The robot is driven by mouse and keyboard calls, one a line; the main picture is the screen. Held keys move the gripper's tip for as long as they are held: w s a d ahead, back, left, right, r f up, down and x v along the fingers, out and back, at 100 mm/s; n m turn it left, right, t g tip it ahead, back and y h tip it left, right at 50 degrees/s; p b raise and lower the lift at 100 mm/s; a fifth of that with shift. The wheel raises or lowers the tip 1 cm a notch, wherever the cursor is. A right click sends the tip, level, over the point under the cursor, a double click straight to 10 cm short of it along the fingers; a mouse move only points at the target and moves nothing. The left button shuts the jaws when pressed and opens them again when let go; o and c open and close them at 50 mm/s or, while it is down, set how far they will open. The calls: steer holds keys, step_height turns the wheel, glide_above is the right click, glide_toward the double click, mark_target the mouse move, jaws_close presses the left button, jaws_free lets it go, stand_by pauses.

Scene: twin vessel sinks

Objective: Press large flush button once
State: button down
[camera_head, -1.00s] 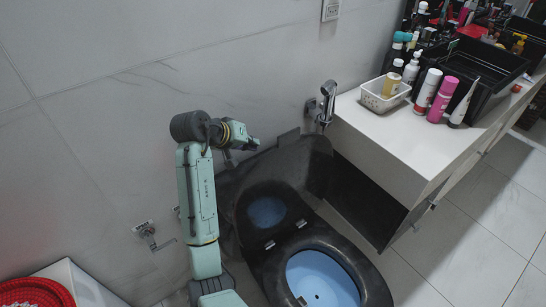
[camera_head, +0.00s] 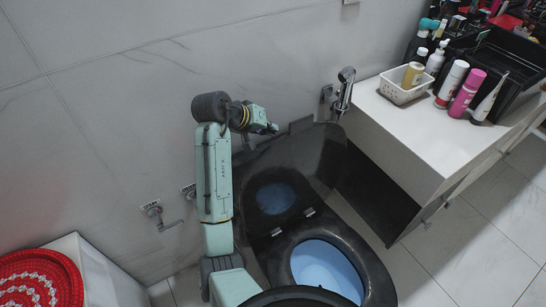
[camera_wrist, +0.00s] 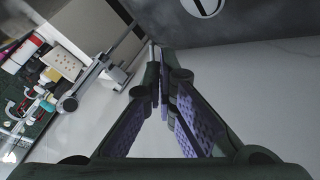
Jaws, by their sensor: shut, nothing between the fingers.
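The black toilet (camera_head: 375,270) stands against the tiled wall, its lid raised and the blue bowl showing. In the wrist view, a round pale button (camera_wrist: 203,5) with a dark dividing line sits on a dark grey surface (camera_wrist: 240,28). The top edge of the picture cuts it off, so I cannot tell its larger part. My gripper (camera_wrist: 157,65) is shut and empty, its tips below and left of the button in that view. In the head view, my gripper (camera_head: 271,128) is by the wall, just left of the toilet's back top corner. The button is not visible there.
A white counter (camera_head: 420,140) with a basket (camera_head: 402,88), bottles and a black tray stands to the right. A chrome sprayer (camera_head: 345,90) hangs on the wall between counter and toilet.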

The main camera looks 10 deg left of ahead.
step_height(320, 180, down, 6)
steer(key=b, duration=0.4)
steer(key=shift+r, duration=0.25)
steer(key=shift+f+b, duration=0.5)
steer(key=shift+f, duration=0.35)
steer(key=shift+f, duration=0.2)
steer(key=shift+f, duration=0.25)
steer(key=shift+f, duration=0.6)
stand_by(0.7)
stand_by(0.4)
steer(key=shift+r+p, duration=0.8)
steer(key=shift+r, duration=0.2)
